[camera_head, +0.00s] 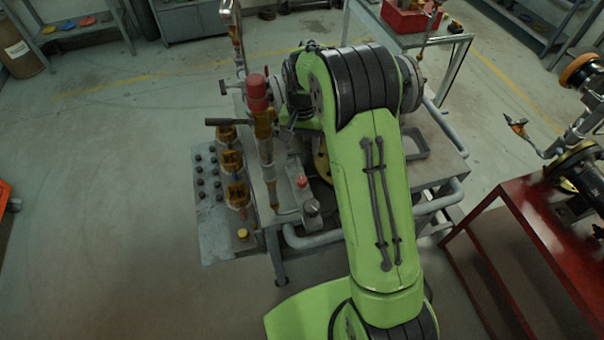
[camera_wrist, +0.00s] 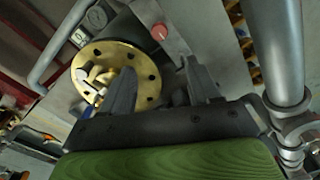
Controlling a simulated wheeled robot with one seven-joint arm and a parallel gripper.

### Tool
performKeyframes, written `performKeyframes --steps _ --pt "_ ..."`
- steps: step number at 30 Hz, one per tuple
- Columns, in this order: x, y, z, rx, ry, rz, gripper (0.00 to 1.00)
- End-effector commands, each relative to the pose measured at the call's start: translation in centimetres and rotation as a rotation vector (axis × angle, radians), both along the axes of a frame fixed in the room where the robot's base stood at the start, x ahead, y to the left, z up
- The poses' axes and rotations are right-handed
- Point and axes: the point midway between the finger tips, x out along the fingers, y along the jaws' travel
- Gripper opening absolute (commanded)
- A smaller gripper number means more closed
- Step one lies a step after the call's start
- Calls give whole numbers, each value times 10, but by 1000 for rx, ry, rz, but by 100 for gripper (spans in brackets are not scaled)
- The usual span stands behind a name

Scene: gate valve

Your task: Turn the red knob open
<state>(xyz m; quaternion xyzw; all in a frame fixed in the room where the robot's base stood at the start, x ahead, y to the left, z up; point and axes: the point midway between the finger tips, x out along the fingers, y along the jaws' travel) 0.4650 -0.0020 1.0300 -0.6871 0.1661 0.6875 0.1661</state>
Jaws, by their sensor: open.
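A small red knob (camera_head: 302,181) sits on a grey plate on the workbench in the head view, just left of my green arm. In the wrist view a small round red knob (camera_wrist: 159,32) shows on a grey plate, beyond my fingertips. My gripper (camera_wrist: 160,68) is open, with its two dark fingers apart and nothing seen between them. The knob lies ahead of the gap between the fingers, and they do not appear to touch it.
A brass flange (camera_wrist: 146,82) with bolt holes is close behind the left finger. A gauge (camera_wrist: 97,17) is at upper left. A thick grey pipe (camera_wrist: 283,60) stands at right. A taller red-capped valve (camera_head: 257,93) rises left of my arm. A red table (camera_head: 520,215) stands at right.

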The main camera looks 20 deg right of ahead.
Motion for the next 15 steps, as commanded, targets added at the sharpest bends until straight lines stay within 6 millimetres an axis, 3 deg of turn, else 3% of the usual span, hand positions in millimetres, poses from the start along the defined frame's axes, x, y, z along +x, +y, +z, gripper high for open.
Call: performKeyframes --steps 15 --pt "-2 0 -120 -1 5 2 61"
